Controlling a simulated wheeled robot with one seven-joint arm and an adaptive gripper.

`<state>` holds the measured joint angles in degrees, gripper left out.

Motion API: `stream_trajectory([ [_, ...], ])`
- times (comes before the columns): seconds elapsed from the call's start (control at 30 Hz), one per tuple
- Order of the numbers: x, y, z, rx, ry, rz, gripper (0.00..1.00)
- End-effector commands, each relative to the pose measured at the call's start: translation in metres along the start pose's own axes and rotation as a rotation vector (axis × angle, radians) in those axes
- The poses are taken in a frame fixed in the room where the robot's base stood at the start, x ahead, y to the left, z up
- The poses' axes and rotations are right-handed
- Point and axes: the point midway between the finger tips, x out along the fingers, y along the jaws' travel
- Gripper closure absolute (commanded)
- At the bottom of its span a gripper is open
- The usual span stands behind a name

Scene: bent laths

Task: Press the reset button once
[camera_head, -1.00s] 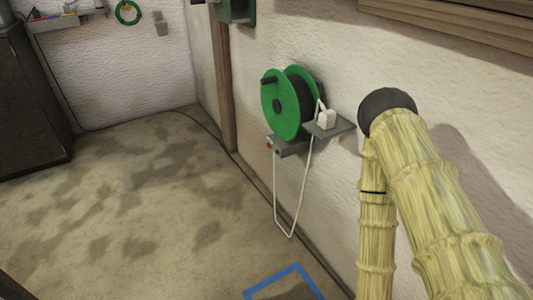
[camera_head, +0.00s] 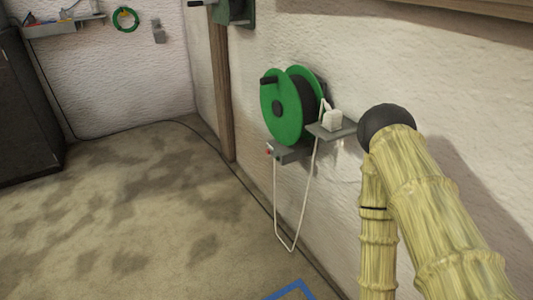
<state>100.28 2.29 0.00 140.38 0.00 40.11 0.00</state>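A green cable reel (camera_head: 284,107) with a dark drum is mounted on the right wall. Below it is a grey box (camera_head: 289,153) with a small red spot (camera_head: 269,151) on its left end. The spot could be the reset button, but it is too small to be sure. A white plug (camera_head: 332,119) sits on a small grey shelf (camera_head: 338,131) beside the reel, and a white cable (camera_head: 291,225) hangs in a loop below. My arm, in a yellowish ribbed cover, shows at the right. My gripper is not in view.
A blue outline (camera_head: 293,290) marks the floor at the bottom. A dark cabinet (camera_head: 25,110) stands at the left. A wall shelf (camera_head: 65,25) and a green ring (camera_head: 125,19) are at the back. The floor (camera_head: 140,215) between is clear, with a dark cable along the wall.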

Motion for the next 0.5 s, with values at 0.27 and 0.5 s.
stream_trajectory([
  [0.27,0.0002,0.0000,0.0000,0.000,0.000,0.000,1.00],
  [0.5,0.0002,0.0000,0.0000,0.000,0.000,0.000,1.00],
])
